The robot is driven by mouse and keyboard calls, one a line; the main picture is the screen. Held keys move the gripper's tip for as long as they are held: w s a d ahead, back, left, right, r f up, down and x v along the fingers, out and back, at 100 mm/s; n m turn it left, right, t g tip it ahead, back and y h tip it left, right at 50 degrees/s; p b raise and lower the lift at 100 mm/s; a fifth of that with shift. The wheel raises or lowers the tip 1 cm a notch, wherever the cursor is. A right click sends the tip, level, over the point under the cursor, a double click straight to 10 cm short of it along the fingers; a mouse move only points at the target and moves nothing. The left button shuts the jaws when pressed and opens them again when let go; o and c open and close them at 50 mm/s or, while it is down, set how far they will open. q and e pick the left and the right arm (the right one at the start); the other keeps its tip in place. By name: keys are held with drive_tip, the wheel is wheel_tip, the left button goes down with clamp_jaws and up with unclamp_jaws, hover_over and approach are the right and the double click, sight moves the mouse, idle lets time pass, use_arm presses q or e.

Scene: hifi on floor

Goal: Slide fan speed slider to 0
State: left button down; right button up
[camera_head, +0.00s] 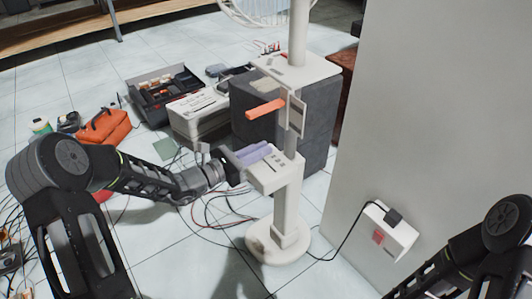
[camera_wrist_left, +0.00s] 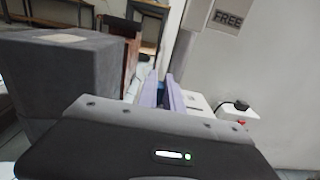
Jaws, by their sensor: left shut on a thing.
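A white stand fan (camera_head: 287,200) stands on the tiled floor on a round base. A pale control panel (camera_head: 268,180) juts out to the left from its post at mid height. My left gripper (camera_head: 254,152), with purple fingers, is at the top of this panel. Its fingers are close together, shut on a small part there that I take for the fan speed slider; the fingers hide it. The fingers (camera_wrist_left: 168,93) also show in the left wrist view, with a white panel edge (camera_wrist_left: 197,102) beside them. My right gripper is out of view; only its arm shows at the lower right.
A dark grey box (camera_head: 245,120) stands behind the fan. A wall outlet (camera_head: 388,232) with a cord is at the right. Cables and an orange bag (camera_head: 107,127) lie at the left.

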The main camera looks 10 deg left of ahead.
use_arm(q)
drive_tip(key=c, duration=1.5)
unclamp_jaws()
drive_tip(key=shift+w+a, duration=0.1)
drive_tip(key=shift+a, duration=0.1)
drive_tip(key=p+v, duration=0.2)
drive_tip(key=v, duration=0.5)
drive_tip(key=shift+s+a, duration=0.25)
drive_tip(key=shift+s, duration=0.05)
